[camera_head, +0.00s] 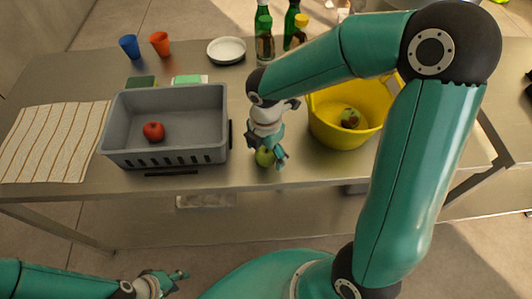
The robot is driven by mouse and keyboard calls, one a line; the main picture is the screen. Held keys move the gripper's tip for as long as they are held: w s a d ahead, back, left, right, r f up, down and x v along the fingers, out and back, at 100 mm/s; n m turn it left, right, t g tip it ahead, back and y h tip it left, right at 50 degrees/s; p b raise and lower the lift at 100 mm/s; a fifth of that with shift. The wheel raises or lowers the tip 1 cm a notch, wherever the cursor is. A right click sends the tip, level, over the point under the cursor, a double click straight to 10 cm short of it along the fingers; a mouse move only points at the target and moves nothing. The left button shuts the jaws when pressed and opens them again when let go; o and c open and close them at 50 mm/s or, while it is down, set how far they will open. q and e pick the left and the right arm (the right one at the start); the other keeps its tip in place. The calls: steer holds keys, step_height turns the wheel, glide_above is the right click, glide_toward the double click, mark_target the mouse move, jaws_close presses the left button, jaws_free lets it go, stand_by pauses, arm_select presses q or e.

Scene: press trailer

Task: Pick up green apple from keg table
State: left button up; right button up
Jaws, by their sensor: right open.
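A green apple (264,157) sits near the front edge of the steel table (300,176), between the grey crate and the yellow bowl. My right gripper (272,162) is pointed down at the apple, with its open fingers around or just beside it. The fingers hide part of the apple, and I cannot tell whether they touch it. My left gripper (178,279) is low in front of the table, away from the objects. It is small in view, and its fingers look apart with nothing between them.
A grey crate (215,148) holding a red apple (153,131) stands left of my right gripper. A yellow bowl (330,133) with a mottled fruit (350,118) stands right. Bottles (264,35), cups (130,47), a plate (226,50) and sponges (190,79) are behind. A striped cloth (50,145) lies left.

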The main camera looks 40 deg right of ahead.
steer(key=shift+f, duration=0.6)
steer(key=c, duration=1.3)
steer(key=shift+r, duration=0.15)
